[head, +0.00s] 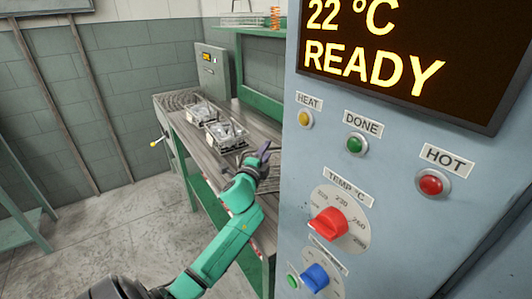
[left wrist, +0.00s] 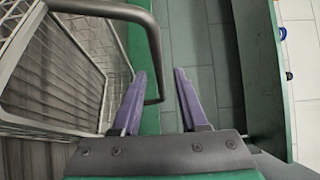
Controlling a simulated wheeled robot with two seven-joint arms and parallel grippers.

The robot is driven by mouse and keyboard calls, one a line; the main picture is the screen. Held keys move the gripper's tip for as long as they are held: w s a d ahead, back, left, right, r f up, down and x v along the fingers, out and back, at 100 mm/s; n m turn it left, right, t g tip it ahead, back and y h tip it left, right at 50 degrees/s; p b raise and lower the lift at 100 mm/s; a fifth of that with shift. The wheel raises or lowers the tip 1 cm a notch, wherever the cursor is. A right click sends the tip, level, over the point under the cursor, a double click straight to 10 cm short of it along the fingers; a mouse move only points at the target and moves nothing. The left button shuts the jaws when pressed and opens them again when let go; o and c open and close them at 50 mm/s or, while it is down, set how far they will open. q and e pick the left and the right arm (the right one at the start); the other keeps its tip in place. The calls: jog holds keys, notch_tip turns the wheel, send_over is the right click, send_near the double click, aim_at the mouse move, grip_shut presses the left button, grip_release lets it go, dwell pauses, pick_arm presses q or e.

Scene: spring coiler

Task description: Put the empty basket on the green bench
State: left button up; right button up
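Two small wire baskets stand on the long green-framed bench in the head view, a farther one (head: 200,111) and a nearer one (head: 226,134). Their contents are too small to tell. My left gripper (head: 264,152) is over the bench, just right of the nearer basket. In the left wrist view a wire mesh basket (left wrist: 60,75) fills the left side; the part I see looks empty. Its dark handle (left wrist: 155,50) bends down into the gap between the purple fingers of my left gripper (left wrist: 160,73), which are open and apart. My right gripper is not in view.
A blue-grey machine (head: 400,130) with a READY display, lamps and knobs stands close on the right. A green shelf (head: 250,30) at the back carries a wire rack and an orange coil (head: 275,17). A green table (head: 25,225) is at far left; the floor between is clear.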

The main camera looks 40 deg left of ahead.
pick_arm(q)
jog(key=v, duration=1.2)
jog(key=shift+b, duration=0.45)
